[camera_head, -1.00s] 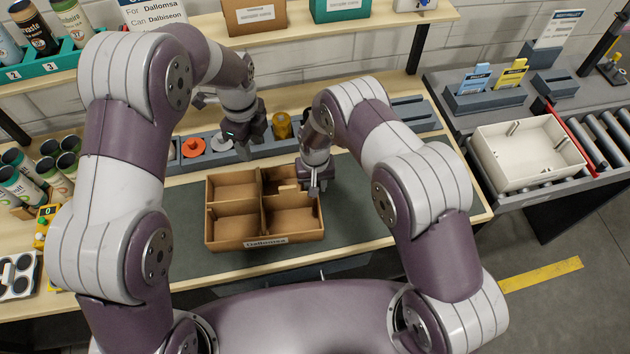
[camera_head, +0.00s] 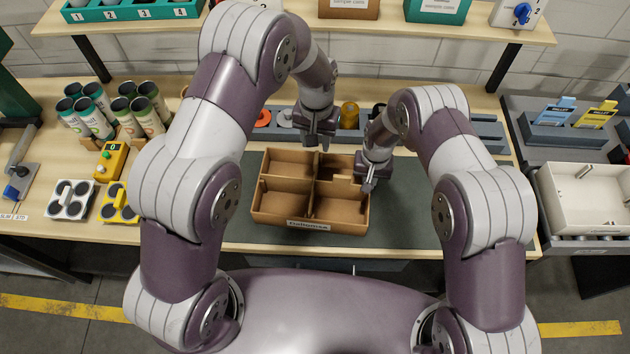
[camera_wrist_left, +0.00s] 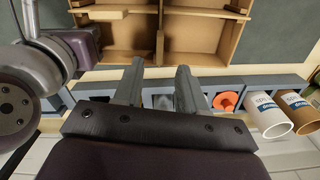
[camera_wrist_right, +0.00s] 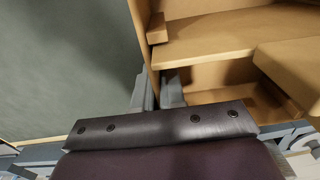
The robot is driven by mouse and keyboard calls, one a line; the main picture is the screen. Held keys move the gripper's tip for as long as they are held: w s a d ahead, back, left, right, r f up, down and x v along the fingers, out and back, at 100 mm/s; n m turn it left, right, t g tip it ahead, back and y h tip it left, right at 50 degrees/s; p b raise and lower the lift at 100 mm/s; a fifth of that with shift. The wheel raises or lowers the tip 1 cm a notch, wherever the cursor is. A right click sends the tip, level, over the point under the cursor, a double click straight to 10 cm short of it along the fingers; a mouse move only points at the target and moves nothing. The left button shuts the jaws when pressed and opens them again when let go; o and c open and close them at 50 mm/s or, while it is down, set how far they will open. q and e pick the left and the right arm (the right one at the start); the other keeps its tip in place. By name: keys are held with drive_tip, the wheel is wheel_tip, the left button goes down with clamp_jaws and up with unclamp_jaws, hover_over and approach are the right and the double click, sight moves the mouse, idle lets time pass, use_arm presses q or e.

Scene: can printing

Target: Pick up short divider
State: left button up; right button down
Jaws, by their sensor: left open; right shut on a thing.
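An open brown cardboard box (camera_head: 325,226) with a name label on its front stands on the grey mat. Crossing cardboard dividers (camera_head: 314,190) split it into several compartments; they also show in the left wrist view (camera_wrist_left: 160,47). I cannot tell for sure which piece is the short divider. My right gripper (camera_head: 367,186) is at the box's right wall. In the right wrist view its fingers (camera_wrist_right: 157,92) straddle that wall and are shut on it. My left gripper (camera_head: 318,143) is behind the box's back edge. In the left wrist view its fingers (camera_wrist_left: 160,75) are apart and empty.
Behind the box runs a grey holder row with an orange ring (camera_head: 263,118) and an amber jar (camera_head: 349,115). Several cans (camera_head: 95,118) and a yellow device (camera_head: 111,160) stand at left. A white bin (camera_head: 590,200) is at right. The mat right of the box is clear.

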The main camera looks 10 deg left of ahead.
sight(316, 169)
use_arm(q)
drive_tip(key=shift+n, duration=0.6)
drive_tip(key=f, duration=1.2)
drive_tip(key=shift+s, duration=0.4)
clamp_jaws()
